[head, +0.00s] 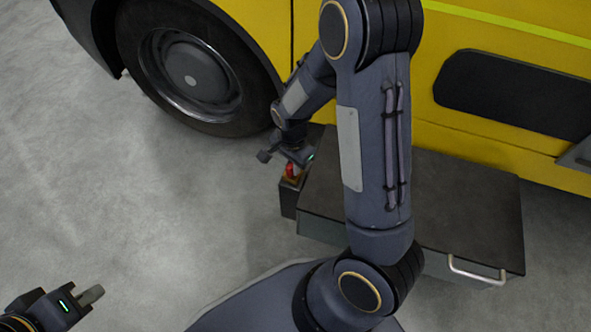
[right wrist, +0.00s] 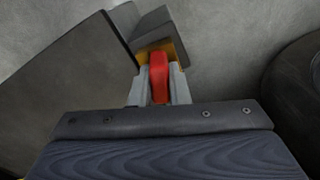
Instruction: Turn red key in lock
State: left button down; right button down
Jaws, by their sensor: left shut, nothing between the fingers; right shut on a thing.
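The red key (right wrist: 158,78) stands in front of a brass-coloured lock plate (right wrist: 174,53) on a dark grey block in the right wrist view. In the head view the key (head: 291,170) is a small red spot at the top of a dark box beside the step. My right gripper (right wrist: 159,88) is shut on the red key, one finger on each side of it. In the head view my right gripper (head: 290,164) reaches down to the box and partly covers the key. My left gripper (head: 92,295) is shut and empty at the lower left, far from the lock.
A dark step with a drawer handle (head: 478,271) stands right of the lock box (head: 288,200). A yellow vehicle (head: 455,120) with a large black wheel (head: 190,72) is behind. The grey floor (head: 130,210) at the left is clear.

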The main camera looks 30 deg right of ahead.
jog(key=shift+m+p, duration=0.65)
jog(key=shift+m, duration=1.25)
jog(key=shift+m+p, duration=1.05)
jog(key=shift+m, duration=0.85)
jog(key=shift+m+p, duration=1.15)
jog(key=shift+m, duration=0.85)
jog(key=shift+m+p, duration=0.8)
jog(key=shift+m, duration=0.6)
jog(key=shift+s+m, duration=0.1)
jog(key=shift+m, duration=0.2)
